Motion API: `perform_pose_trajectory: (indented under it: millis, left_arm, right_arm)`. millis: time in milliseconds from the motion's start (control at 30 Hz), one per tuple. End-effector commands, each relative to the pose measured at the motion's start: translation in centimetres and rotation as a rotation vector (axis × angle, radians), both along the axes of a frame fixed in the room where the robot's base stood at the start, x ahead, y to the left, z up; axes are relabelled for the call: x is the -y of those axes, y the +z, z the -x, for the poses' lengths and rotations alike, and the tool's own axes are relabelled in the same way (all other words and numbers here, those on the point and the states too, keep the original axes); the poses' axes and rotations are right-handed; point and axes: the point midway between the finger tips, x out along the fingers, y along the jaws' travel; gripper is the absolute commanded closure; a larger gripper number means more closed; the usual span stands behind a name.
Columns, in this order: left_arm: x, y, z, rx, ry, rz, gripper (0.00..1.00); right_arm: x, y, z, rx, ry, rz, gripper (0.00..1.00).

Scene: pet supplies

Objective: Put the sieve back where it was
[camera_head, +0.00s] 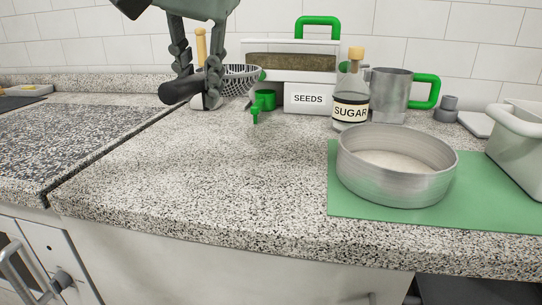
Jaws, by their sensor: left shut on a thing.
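The sieve (241,79) has a meshed bowl and a thick black handle that points left and towards me. My left gripper (199,86) reaches down from the top and is shut on the sieve's handle. The sieve is at the back left of the counter, left of the seeds container; I cannot tell whether it touches the counter. Part of its bowl is hidden behind my gripper finger. A round metal pan (420,185) with pale contents stands on a green mat (365,207) at the front right. My right gripper is out of view.
A seeds container (308,98) with a green handle, a green scoop-like thing (264,100), a sugar bottle (351,105) and a metal jug (391,90) stand along the back. A pale bin (515,150) is at the right. The counter's middle is clear.

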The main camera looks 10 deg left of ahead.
Motion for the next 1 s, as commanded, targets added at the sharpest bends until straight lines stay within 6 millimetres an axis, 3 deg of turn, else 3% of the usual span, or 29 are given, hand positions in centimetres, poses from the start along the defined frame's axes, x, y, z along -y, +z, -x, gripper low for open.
perform_pose_trajectory:
  millis: [100, 200, 667, 1000]
  left_arm:
    - [-1.7, -0.6, 0.4, 0.002, -0.003, -0.001, 1.00]
    - [-1.6, -1.2, 0.1, 0.001, -0.007, -0.004, 1.00]
    - [5.4, -6.8, -6.2, -0.002, -0.008, -0.002, 1.00]
    - [6.4, -9.0, -7.3, 0.000, -0.005, -0.004, 1.00]
  right_arm:
    - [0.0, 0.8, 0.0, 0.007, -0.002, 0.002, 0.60]
    - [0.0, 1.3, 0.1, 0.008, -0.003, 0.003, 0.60]
    - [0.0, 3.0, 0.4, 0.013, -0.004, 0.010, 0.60]
    - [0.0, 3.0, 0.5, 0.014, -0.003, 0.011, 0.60]
